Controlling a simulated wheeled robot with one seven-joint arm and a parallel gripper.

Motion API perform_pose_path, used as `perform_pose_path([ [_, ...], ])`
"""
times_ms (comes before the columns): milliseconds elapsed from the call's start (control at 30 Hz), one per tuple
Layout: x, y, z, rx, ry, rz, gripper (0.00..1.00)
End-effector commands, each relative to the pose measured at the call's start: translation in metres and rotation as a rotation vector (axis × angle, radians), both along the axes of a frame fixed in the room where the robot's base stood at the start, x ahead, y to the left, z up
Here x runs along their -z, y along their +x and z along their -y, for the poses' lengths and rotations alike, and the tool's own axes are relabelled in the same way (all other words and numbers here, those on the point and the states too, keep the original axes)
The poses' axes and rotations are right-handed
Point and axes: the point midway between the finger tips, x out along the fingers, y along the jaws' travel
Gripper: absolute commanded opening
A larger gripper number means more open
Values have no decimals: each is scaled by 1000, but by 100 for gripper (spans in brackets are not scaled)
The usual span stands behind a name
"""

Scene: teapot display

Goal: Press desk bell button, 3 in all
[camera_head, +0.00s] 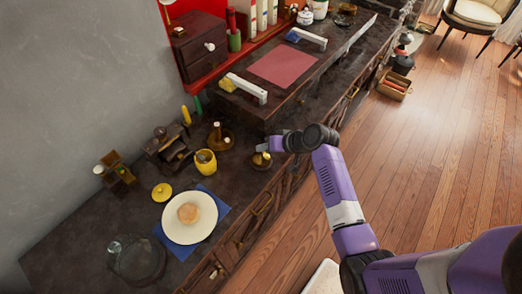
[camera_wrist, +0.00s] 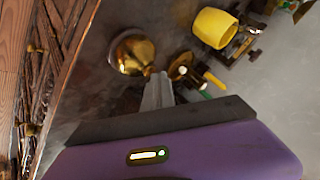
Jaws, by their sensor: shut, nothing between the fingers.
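A brass, dome-shaped desk bell (camera_head: 261,160) stands on the dark counter near its front edge. It also shows in the wrist view (camera_wrist: 131,50), left of and beyond the fingers. My gripper (camera_head: 263,148) is at the bell, close above it in the head view. In the wrist view the two grey fingers (camera_wrist: 158,80) are together, with nothing between them, and their tips lie at the bell's lower right edge. I cannot tell whether they touch the bell. The bell's button is not clear in either view.
A yellow cup (camera_head: 205,163), a brass stand (camera_head: 219,137) and a white plate (camera_head: 190,217) with a bun stand left of the bell. The counter's front has drawers; wooden floor (camera_head: 440,130) lies open at right.

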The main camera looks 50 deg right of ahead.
Motion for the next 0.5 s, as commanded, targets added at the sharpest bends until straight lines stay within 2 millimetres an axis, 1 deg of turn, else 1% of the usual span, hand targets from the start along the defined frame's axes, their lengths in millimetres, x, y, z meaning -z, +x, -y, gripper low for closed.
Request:
perform_pose_path([
  [267,-1,-1,0,-1,0,-2,0],
  [500,-14,-1,0,0,1,-2,0],
])
